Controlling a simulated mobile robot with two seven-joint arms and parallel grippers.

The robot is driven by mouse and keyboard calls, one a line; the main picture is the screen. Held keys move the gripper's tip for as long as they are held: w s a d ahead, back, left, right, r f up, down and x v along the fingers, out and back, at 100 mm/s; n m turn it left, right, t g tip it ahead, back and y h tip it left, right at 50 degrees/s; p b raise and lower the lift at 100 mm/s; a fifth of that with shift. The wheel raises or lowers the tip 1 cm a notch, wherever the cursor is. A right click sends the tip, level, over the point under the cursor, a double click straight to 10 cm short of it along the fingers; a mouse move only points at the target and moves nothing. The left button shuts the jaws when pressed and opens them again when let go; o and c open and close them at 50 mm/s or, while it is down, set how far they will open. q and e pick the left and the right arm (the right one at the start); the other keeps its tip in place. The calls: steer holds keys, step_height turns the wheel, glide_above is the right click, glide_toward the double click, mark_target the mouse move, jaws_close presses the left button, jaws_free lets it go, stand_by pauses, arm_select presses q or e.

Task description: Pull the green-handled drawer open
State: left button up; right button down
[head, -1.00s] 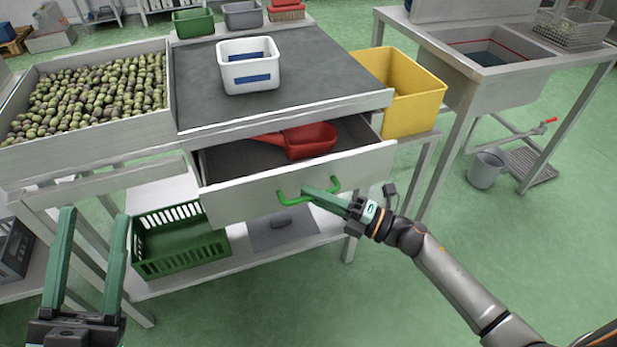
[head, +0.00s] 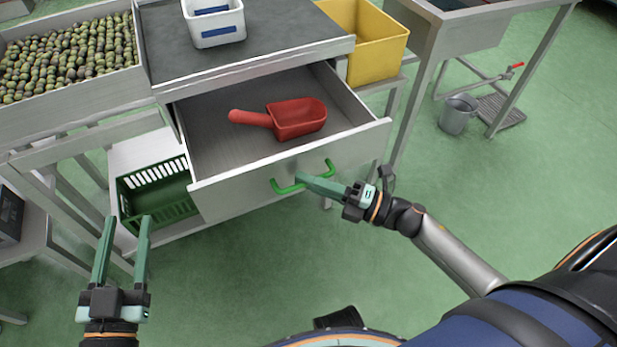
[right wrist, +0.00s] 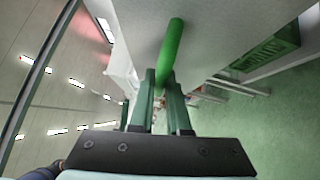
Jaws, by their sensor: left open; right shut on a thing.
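The drawer (head: 240,195) with the green handle (head: 290,187) stands well open under the dark-topped table. A red scoop (head: 300,118) lies inside it. My right gripper (head: 302,178) is shut on the green handle near its middle. In the right wrist view the green handle (right wrist: 171,45) runs between the fingertips (right wrist: 166,80). My left gripper (head: 125,222) is open and empty, to the left of the drawer front and apart from it.
A white bin (head: 215,30) stands on the table top (head: 270,50). A yellow bin (head: 380,45) is right of it, an olive tray (head: 60,90) left. A green crate (head: 150,205) sits on the lower shelf. A grey bucket (head: 458,115) stands on the floor. The floor before the drawer is clear.

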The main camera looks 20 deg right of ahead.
steer(key=c, duration=0.9)
jaws_free()
arm_select(q)
step_height(320, 180, down, 3)
steer(key=shift+r+n+g+y, duration=0.15)
steer(key=shift+n+g+y, duration=0.15)
steer(key=shift+g+y, duration=0.2)
arm_select(e)
steer(key=v, duration=1.2)
steer(key=shift+s+d, duration=0.2)
